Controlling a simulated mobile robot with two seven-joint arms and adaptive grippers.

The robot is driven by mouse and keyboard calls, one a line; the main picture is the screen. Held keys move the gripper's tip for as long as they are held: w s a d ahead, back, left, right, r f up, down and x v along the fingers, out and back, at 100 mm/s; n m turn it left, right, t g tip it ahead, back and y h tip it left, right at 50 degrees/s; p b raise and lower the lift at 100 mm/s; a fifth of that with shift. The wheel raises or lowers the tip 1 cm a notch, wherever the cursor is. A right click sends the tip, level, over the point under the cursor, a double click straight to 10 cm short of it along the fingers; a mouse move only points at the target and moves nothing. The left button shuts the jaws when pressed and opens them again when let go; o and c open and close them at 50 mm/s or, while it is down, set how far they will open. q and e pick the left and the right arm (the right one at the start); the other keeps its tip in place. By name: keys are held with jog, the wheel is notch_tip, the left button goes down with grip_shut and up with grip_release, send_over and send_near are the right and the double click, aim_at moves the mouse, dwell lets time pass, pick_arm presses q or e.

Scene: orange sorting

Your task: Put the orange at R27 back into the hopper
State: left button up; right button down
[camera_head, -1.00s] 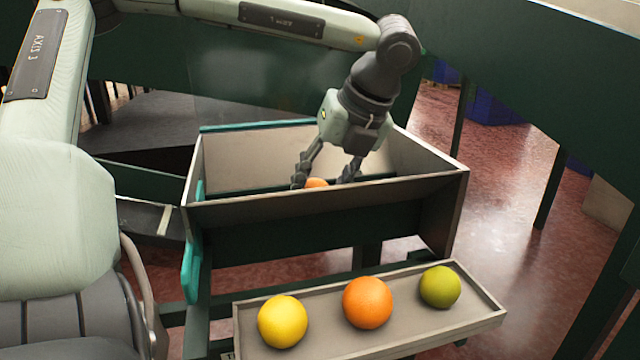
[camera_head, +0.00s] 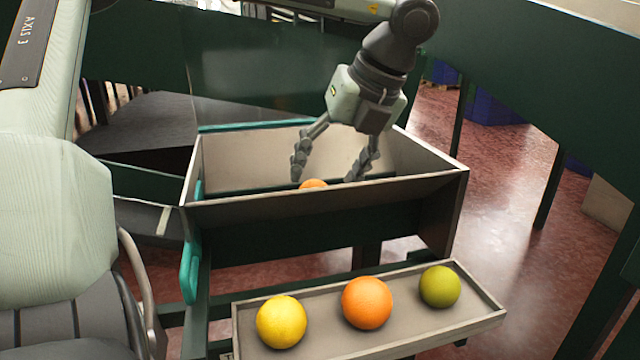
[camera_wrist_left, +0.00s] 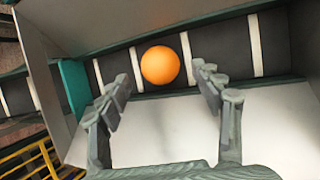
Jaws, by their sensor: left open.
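An orange (camera_head: 313,184) lies inside the hopper (camera_head: 318,203), mostly hidden behind its front wall in the head view. The left wrist view shows the orange (camera_wrist_left: 160,65) whole, on a dark strip with pale cross bars at the hopper's bottom. My left gripper (camera_head: 330,176) is open above the hopper, its fingers spread to either side of the orange and apart from it. In the wrist view its fingertips (camera_wrist_left: 160,80) stand apart with nothing between them touching. No R27 label can be read. My right gripper is not in view.
A grey tray (camera_head: 408,328) in front of the hopper holds a yellow fruit (camera_head: 281,322), an orange fruit (camera_head: 367,302) and a green fruit (camera_head: 440,287). Green beams (camera_head: 560,75) cross behind at the right. Blue crates (camera_head: 492,107) stand on the red floor.

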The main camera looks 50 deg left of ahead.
pick_arm(q)
jog(key=v, duration=0.8)
jog(key=shift+d+r, duration=0.2)
jog(key=shift+r, duration=0.1)
